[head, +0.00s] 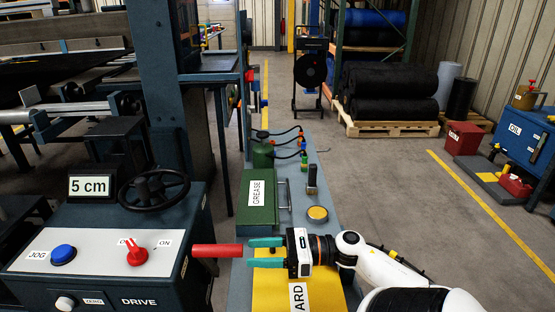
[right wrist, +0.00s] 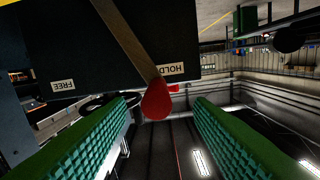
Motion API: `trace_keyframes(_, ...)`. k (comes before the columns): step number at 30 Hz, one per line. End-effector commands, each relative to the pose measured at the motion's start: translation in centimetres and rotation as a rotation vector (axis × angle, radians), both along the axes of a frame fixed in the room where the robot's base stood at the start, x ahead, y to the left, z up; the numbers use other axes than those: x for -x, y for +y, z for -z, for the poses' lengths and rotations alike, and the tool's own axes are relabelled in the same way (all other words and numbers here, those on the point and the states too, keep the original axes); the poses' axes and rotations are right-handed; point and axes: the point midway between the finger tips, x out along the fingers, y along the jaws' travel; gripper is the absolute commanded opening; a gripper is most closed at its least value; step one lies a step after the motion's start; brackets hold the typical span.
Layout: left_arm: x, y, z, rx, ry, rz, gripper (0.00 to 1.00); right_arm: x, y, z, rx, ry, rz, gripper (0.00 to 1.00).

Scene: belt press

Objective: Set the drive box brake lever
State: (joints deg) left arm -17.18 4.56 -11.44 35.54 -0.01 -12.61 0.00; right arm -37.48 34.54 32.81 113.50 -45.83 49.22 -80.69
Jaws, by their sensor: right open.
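The drive box (head: 130,285) stands at the lower left in the head view. Its brake lever shows as a red handle (head: 217,250) sticking out from the box's right side. In the right wrist view the lever is a brownish bar with a red knob (right wrist: 157,102). The bar lies close beside the HOLD label (right wrist: 172,70), away from the FREE label (right wrist: 62,86). My right gripper (head: 264,252) is open and empty, its green fingers pointing left at the handle's end. In the right wrist view the knob appears between the fingertips; touching cannot be told. My left gripper is out of view.
The box top carries a blue JOG button (head: 63,254), a red switch (head: 136,252) and a black handwheel (head: 154,189). A green GREASE box (head: 258,203) and a round yellow-topped tin (head: 317,214) sit on the bench just beyond my right gripper.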

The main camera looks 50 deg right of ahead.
Motion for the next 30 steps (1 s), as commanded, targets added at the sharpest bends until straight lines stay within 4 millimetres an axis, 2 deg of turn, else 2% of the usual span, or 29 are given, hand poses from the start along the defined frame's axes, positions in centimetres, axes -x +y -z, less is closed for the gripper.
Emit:
trace_keyframes(3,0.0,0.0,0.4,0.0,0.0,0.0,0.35,1.7,-1.4,0.2,0.001,0.001,0.003,0.48)
trace_keyframes(9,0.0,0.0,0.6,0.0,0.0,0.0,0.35,3.2,-2.5,0.1,0.0,0.0,0.0,0.48)
trace_keyframes(30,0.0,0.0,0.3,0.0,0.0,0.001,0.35,3.4,-2.7,-0.3,0.001,-0.001,-0.001,0.48)
